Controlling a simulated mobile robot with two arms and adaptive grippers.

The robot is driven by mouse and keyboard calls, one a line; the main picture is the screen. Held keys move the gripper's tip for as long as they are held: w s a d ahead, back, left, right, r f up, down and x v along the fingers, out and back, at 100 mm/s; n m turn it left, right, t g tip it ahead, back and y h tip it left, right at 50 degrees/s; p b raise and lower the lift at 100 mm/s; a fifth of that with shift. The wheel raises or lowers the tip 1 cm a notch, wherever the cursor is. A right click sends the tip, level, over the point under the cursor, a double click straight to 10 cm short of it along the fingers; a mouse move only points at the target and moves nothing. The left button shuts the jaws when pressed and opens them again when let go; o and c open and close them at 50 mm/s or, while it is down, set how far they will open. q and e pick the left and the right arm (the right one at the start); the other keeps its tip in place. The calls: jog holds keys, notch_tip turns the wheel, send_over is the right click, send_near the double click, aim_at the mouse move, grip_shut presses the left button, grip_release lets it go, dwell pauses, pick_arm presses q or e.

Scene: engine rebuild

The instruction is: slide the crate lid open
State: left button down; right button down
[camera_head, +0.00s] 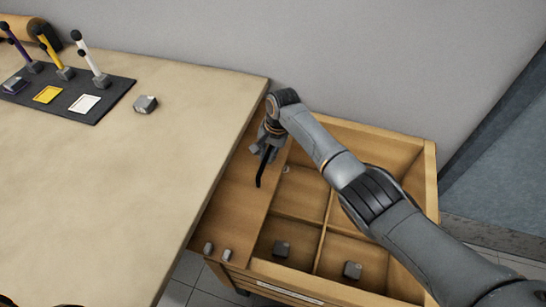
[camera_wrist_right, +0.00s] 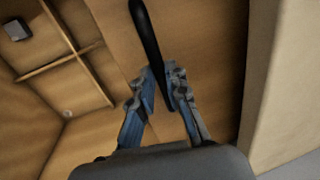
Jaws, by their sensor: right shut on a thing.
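The wooden crate (camera_head: 430,185) stands to the right of the table, with its compartments uncovered over most of its width. Its plain wooden lid (camera_head: 229,203) lies along the crate's left side, beside the table edge. It also shows in the right wrist view (camera_wrist_right: 213,60). A black handle (camera_head: 261,173) is on the lid. My right gripper (camera_head: 265,150) is over the lid, shut on the handle, which shows between its fingers in the right wrist view (camera_wrist_right: 146,32). My left gripper is not in view.
Two small grey pieces (camera_head: 208,248) (camera_head: 227,255) are at the lid's front end. The table (camera_head: 150,210) holds a dark mat (camera_head: 100,108) with coloured tools and a loose grey block (camera_head: 146,104). A wall stands behind.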

jog(key=shift+r, duration=0.1)
jog(key=c, duration=1.3)
grip_release()
jog(key=shift+c, duration=0.2)
notch_tip(320, 180, up, 12)
jog(key=d, duration=0.2)
jog(key=shift+s+d, duration=0.15)
jog(key=shift+s, duration=0.1)
jog(key=shift+f, duration=0.2)
